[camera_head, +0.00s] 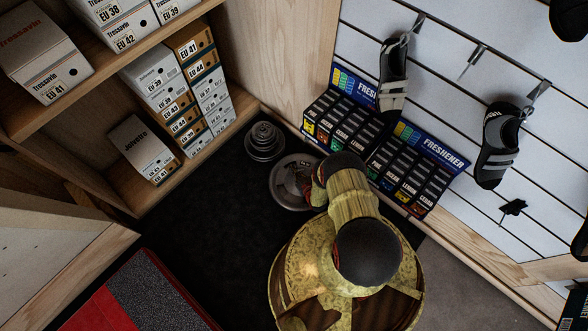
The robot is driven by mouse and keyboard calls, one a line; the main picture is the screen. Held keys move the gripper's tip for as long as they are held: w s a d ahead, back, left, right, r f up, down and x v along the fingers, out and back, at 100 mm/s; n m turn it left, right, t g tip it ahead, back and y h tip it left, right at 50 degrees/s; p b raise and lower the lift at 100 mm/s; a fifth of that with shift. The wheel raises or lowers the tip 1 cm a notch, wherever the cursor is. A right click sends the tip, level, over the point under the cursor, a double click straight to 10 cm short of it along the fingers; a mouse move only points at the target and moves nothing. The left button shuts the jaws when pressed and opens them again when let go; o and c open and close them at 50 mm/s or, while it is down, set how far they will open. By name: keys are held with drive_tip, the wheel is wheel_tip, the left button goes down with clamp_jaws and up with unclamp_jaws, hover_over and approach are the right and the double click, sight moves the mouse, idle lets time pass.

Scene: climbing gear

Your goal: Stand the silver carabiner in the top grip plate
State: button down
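A stack of round dark grey plates (264,139) stands on the black floor near the shelf corner. A wider grey round plate (281,197) lies just in front and to the right of it. The dark end of my arm, which looks like my gripper (297,177), is over this wider plate and partly covers it. My patterned yellow arm hides much of that area. I cannot make out the silver carabiner, nor tell whether the gripper's fingers are open or hold anything.
Wooden shelves with shoe boxes (148,150) stand at the left. A freshener display (416,168) lines the slatted wall at the right, with climbing shoes (497,148) hanging above. A red and grey mat (150,290) lies lower left. Black floor (205,215) left of the plates is clear.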

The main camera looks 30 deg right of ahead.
drive_tip(key=shift+f+b, duration=0.3)
drive_tip(key=shift+f, duration=0.45)
idle(0.8)
drive_tip(key=shift+f, duration=0.35)
drive_tip(key=shift+f, duration=0.25)
drive_tip(key=c, duration=2.5)
unclamp_jaws()
drive_tip(key=shift+c, duration=0.2)
drive_tip(key=shift+o, duration=1.1)
drive_tip(key=shift+p+v, duration=0.55)
drive_tip(key=shift+v, duration=0.55)
drive_tip(key=shift+p+v, duration=1.75)
drive_tip(key=shift+v, duration=2.65)
